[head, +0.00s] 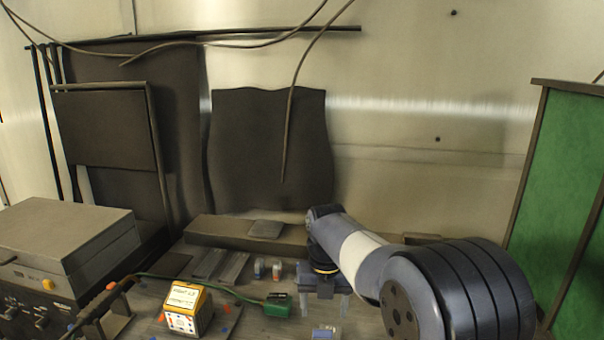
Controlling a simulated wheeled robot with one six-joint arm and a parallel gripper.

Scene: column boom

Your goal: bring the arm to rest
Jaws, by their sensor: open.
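My arm reaches in from the lower right of the head view, over the right part of the bench. My gripper (325,302) hangs from its end and points down, close above the bench top. Its two pale fingers are apart, with nothing seen between them. The spot under the fingertips is partly hidden, so I cannot tell whether they touch the bench.
A yellow-edged box (187,309) and a green connector (277,304) on a cable stand left of my gripper. Small bottles (268,269) stand behind. A grey instrument (65,240) fills the left. A green panel (575,200) stands at right. Cables hang above.

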